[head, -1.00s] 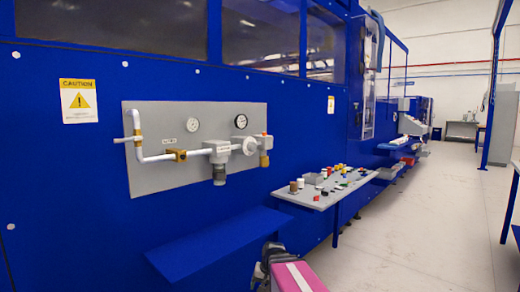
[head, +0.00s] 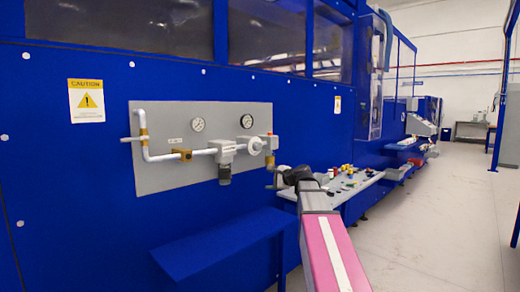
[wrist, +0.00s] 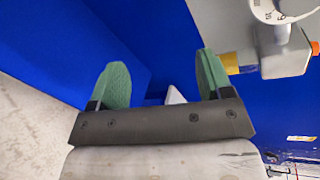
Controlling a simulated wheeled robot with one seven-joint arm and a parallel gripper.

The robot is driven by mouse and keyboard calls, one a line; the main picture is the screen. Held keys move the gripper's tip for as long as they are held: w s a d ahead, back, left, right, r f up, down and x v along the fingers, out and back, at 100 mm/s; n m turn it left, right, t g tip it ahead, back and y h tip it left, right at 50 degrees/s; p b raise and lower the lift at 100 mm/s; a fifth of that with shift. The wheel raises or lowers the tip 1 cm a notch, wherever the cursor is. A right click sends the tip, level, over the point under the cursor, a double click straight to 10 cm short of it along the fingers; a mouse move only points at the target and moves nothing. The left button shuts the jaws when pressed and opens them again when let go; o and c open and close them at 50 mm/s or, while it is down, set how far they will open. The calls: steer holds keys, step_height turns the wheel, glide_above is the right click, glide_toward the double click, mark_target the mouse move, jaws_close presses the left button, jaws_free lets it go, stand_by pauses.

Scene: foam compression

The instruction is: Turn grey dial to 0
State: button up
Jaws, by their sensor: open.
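The grey dial (head: 256,146) is a light round knob at the right end of the white pipe on the wall panel. It also shows in the wrist view (wrist: 280,10), at the top right, partly cut off by the frame edge. It has dark markings on its face, but I cannot tell its setting. My gripper (wrist: 160,82) is open and empty, with its two green fingers apart over blue surface. In the head view my gripper (head: 273,186) is small and partly hidden by my arm, below and slightly right of the dial, apart from it.
The grey panel (head: 160,110) carries two gauges (head: 246,121), the pipe (head: 158,157) and a brass fitting (head: 182,154). A blue shelf (head: 215,243) juts out below. A table (head: 350,195) with small coloured parts stands behind my arm. Open floor lies to the right.

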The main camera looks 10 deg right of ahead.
mark_target(260, 147)
steer(key=w+d+r+m+t+y, duration=0.1)
steer(key=w+d+r+m+t, duration=0.15)
steer(key=r, duration=1.05)
steer(key=shift+m, duration=0.25)
steer(key=x, duration=0.9)
steer(key=shift+w+a+f, duration=0.15)
steer(key=shift+a, duration=0.1)
steer(key=c, duration=0.9)
